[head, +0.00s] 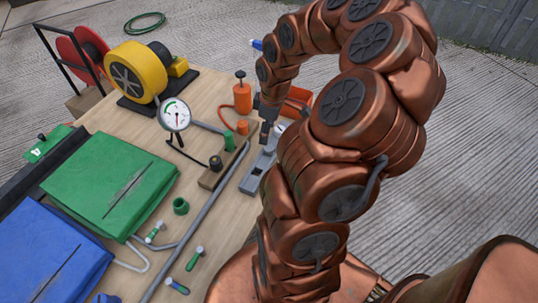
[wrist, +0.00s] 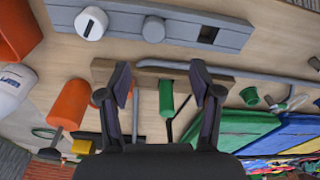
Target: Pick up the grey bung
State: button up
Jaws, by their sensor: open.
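A dark grey bung (head: 216,162) with a rounded top stands at the near end of a wooden block (head: 208,180) on the table. A green bung (head: 229,141) and an orange bung (head: 242,127) stand farther along that block. In the wrist view the green bung (wrist: 166,98) shows between my fingers, and the block (wrist: 235,86) runs across behind them. I cannot make out the grey bung there; my right finger may hide it. My gripper (wrist: 160,80) is open and empty. In the head view my gripper (head: 267,125) is right of the block, partly hidden by my arm.
A grey plate (head: 250,183) with a square hole lies right of the block; a white knob (wrist: 91,23) sits on it. A gauge (head: 174,115), orange pump (head: 243,97) and yellow blower (head: 137,72) stand behind. Green (head: 110,180) and blue (head: 50,240) folded sheets lie left.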

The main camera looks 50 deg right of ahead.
aim_at(269, 148)
jog(key=shift+d+f, duration=0.3)
jog(key=shift+f, duration=1.3)
jog(key=shift+s+d+f, duration=0.1)
jog(key=shift+d+f, duration=0.05)
jog(key=shift+f, duration=2.4)
jog(key=c, duration=1)
jog(key=shift+r+p, duration=0.1)
jog(key=shift+p, duration=0.2)
